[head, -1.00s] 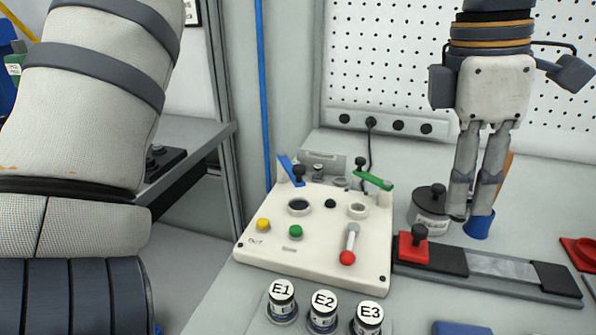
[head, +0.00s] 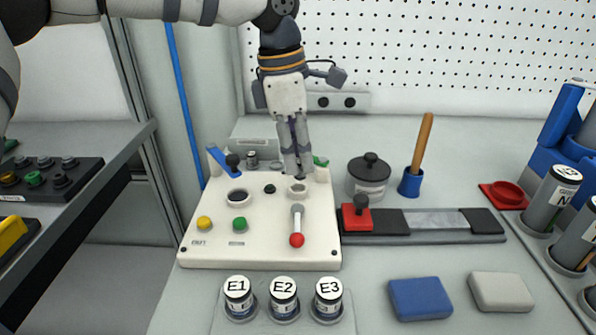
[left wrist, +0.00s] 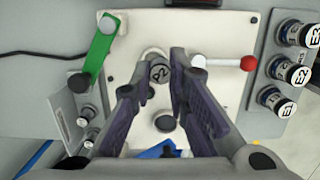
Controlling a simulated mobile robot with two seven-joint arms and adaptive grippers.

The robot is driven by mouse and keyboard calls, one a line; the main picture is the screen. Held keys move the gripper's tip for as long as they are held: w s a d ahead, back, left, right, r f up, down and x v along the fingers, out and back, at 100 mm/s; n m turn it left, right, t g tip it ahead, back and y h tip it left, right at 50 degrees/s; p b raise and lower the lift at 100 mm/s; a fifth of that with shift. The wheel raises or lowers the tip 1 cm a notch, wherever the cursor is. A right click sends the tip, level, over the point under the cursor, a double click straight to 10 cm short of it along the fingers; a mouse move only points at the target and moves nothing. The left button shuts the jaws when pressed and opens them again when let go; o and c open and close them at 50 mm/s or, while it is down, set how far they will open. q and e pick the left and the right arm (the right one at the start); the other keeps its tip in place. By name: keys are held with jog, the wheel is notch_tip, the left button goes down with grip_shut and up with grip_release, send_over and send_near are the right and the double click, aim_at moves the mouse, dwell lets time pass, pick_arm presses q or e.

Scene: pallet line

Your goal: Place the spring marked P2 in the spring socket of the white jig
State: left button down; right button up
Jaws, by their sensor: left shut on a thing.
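The white jig (head: 262,250) stands on the bench. It has a dark-holed ring (head: 238,197) on its left and a pale ring (head: 298,190) at its right rear. My left gripper (head: 298,172) points down directly over the pale ring. In the left wrist view, my left gripper (left wrist: 161,66) is shut on the spring marked P2 (left wrist: 158,73), whose labelled end shows between the fingers. The fingers hide the spring in the head view, and I cannot tell whether it is inside the ring. My right gripper is not in view.
A green lever (left wrist: 100,48) and a blue lever (head: 223,162) stand at the jig's rear. A red-knobbed lever (head: 297,240) is in front of the pale ring. Cylinders E1 (head: 239,298), E2 and E3 stand in front. A lidded grey pot (head: 369,178) is to the right.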

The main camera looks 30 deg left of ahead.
pick_arm(q)
jog(key=f, duration=0.4)
jog(key=shift+w+a, duration=0.3)
jog(key=shift+f, duration=0.1)
jog(key=shift+f, duration=0.1)
jog(key=c, duration=1.6)
grip_release()
jog(key=shift+o, duration=0.2)
notch_tip(320, 180, up, 12)
jog(key=a, duration=0.1)
jog(key=shift+s+a, duration=0.35)
jog(key=shift+s, duration=0.05)
